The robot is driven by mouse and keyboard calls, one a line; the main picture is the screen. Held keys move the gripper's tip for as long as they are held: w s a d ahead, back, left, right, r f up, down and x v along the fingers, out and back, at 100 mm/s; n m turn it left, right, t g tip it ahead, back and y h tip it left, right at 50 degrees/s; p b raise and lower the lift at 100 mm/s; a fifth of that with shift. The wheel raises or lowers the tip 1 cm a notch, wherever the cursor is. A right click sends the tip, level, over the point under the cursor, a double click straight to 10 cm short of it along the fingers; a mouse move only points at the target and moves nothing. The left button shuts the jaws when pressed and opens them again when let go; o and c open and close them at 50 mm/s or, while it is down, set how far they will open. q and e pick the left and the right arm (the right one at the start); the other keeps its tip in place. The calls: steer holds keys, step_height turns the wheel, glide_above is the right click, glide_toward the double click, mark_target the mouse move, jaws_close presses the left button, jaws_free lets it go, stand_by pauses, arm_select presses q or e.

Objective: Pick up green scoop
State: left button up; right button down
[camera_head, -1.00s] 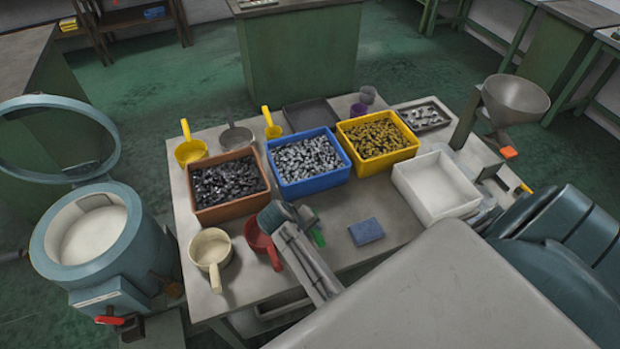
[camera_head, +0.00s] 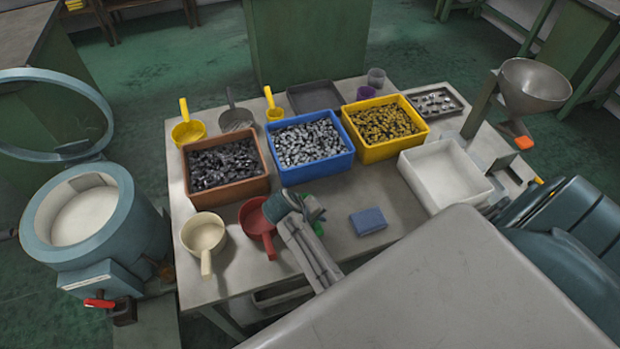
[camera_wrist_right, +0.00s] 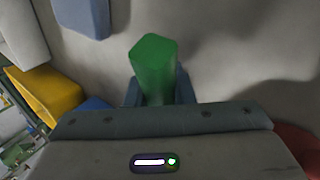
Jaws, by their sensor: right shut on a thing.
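The green scoop shows only in part in the head view, where its green (camera_head: 317,228) peeks out beside my right gripper (camera_head: 312,209). The gripper and wrist hide the rest of it. In the right wrist view, a green handle (camera_wrist_right: 154,62) stands between the two fingers of my right gripper (camera_wrist_right: 158,92), which are shut on it. The grip is over the table, between the red scoop and the blue block. I cannot tell whether the scoop touches the table. My left gripper is in neither view.
A red scoop (camera_head: 257,222) lies close left of my gripper, with a cream scoop (camera_head: 203,235) beyond it. Brown (camera_head: 226,188), blue (camera_head: 313,174) and yellow (camera_head: 390,150) bins of parts stand behind. A blue block (camera_head: 368,221) and white tray (camera_head: 445,174) are to the right.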

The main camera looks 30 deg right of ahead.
steer(key=shift+r, duration=0.5)
step_height(320, 180, up, 8)
steer(key=shift+f+b, duration=0.15)
steer(key=shift+b, duration=0.75)
steer(key=shift+r, duration=0.65)
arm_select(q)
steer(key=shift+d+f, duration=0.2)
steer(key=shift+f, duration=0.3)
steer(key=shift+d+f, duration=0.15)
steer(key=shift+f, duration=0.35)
